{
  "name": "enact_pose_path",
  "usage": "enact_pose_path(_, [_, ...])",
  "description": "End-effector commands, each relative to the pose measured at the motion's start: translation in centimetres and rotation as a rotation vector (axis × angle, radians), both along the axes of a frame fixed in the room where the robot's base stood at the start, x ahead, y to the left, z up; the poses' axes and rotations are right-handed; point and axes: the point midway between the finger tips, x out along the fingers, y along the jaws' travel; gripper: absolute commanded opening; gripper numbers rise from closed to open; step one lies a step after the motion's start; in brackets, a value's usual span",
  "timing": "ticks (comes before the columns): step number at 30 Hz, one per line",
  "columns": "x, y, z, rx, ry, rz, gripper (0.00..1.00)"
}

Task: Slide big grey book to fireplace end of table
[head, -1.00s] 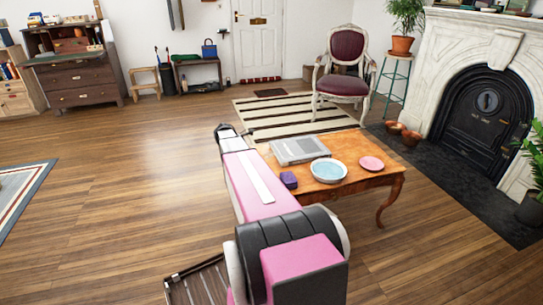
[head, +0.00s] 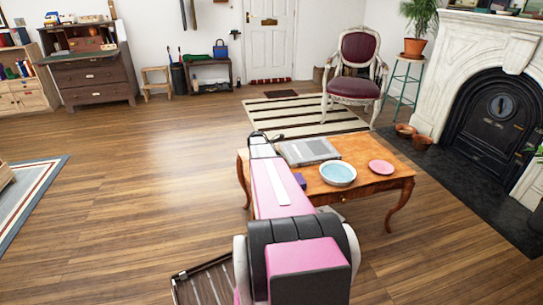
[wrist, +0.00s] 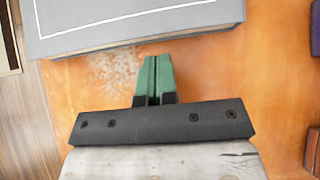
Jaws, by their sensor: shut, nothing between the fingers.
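The big grey book (head: 308,151) lies flat at the back left of the wooden table (head: 352,152). In the head view my arm reaches over the table's left end and my fingers are hard to make out. The fireplace (head: 492,108) stands beyond the table's right end.
A white bowl with blue inside (head: 338,174) and a pink plate (head: 381,167) sit on the table, right of the book. A small purple box (head: 300,180) is beside my arm, partly hidden. An armchair (head: 356,70) stands behind the table. Floor at left is open.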

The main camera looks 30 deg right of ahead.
Motion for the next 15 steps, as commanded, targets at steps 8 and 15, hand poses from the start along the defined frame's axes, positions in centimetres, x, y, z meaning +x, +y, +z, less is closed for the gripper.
enact_pose_path(8, [-0.4, -1.7, 0.0, 0.0, -0.001, 0.001, 0.0])
enact_pose_path(15, [-0.4, -1.7, 0.0, 0.0, -0.001, 0.001, 0.0])
